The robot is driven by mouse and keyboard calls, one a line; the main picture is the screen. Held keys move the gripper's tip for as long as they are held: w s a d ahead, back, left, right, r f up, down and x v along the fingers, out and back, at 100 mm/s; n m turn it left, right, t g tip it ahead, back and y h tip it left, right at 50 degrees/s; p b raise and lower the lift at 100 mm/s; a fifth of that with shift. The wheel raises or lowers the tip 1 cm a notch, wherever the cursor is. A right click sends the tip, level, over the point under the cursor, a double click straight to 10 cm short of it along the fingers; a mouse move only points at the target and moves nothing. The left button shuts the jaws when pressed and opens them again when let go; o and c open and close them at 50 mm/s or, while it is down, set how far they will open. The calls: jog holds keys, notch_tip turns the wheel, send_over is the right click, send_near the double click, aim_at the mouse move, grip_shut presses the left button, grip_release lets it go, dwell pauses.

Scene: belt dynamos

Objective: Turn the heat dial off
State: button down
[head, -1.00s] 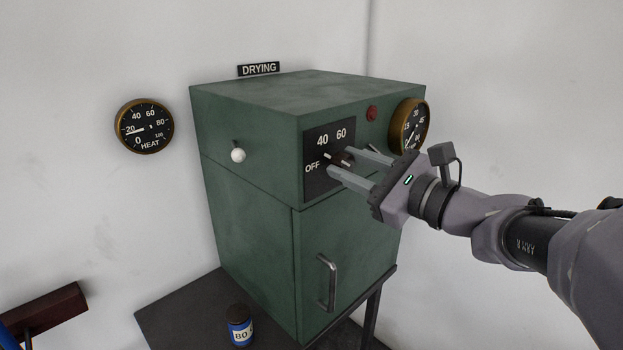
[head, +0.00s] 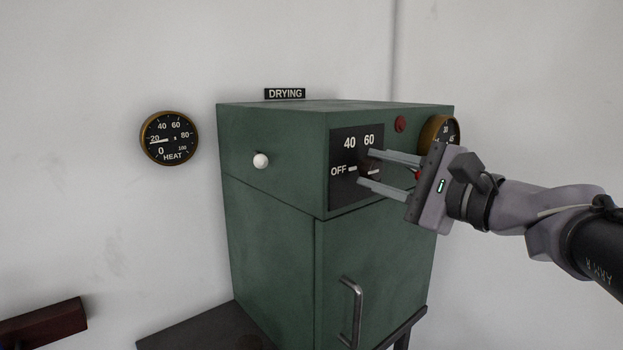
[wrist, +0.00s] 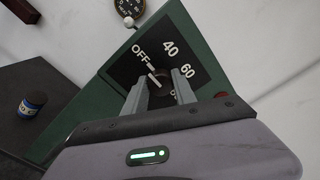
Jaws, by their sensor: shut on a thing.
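The heat dial (head: 375,168) is a dark knob with a white mark on a black plate (head: 342,195), printed OFF, 40 and 60, on the green drying cabinet's front. My gripper (head: 366,167) is shut on the dial, one finger above and one below. In the wrist view, the dial (wrist: 162,79) sits between the fingers (wrist: 160,77), which partly hide it. Its white mark appears to point toward OFF. The round HEAT gauge (head: 169,138) on the wall has its needle near 20.
The green cabinet (head: 270,215) stands on a dark table (head: 200,330). A blue jar (wrist: 32,104) stands on the table in the wrist view.

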dwell(0.4)
jog(key=c, duration=1)
grip_release()
jog(key=shift+s, duration=0.1)
jog(key=p+v, duration=0.2)
jog(key=v, duration=1.5)
jog(key=shift+d, duration=0.2)
